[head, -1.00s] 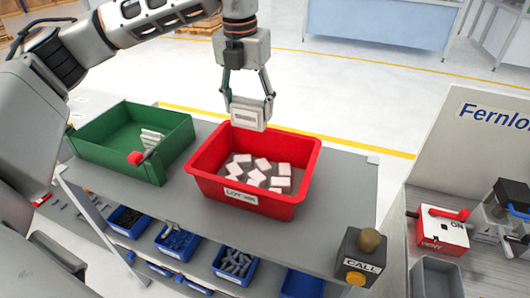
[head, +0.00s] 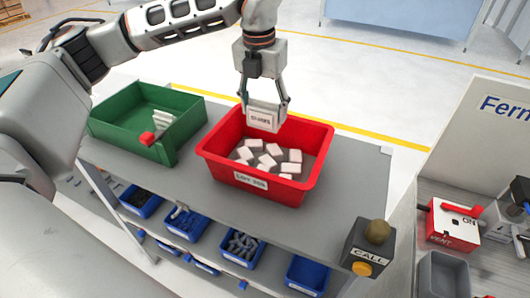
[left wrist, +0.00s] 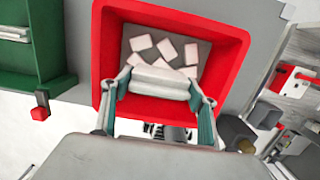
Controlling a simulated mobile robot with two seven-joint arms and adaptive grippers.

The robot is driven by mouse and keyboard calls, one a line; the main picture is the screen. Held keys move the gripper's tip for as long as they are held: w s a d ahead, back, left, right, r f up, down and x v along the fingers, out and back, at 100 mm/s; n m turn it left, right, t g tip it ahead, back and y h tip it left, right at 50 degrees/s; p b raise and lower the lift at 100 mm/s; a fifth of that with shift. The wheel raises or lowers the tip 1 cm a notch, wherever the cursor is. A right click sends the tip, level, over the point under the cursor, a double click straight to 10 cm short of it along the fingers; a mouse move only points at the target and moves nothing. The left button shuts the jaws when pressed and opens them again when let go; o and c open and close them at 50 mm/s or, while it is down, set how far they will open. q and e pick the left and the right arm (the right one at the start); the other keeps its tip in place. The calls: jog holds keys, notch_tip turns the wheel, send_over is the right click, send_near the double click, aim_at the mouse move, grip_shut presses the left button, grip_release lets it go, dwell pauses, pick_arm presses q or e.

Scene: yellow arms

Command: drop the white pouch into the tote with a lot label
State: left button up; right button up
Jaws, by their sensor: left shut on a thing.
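My left gripper (head: 264,112) is shut on a white pouch (head: 263,119) with small print on its face. It holds the pouch upright at the far rim of the red tote (head: 215,163), above its opening. The tote has a white lot label (head: 251,181) on its front wall and several white pouches (head: 271,160) lying inside. In the left wrist view the held pouch (left wrist: 160,80) sits between the fingers, over the red tote (left wrist: 232,60). My right gripper is not seen.
Blue bins (head: 186,226) with parts sit below. A call button box (head: 368,250) stands at the table's right front corner.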

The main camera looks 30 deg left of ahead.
pick_arm(q)
jog(key=o, duration=1.2)
jog(key=r, duration=0.4)
jog(key=s+r, duration=0.1)
jog(key=r, duration=0.7)
jog(key=shift+s, duration=0.2)
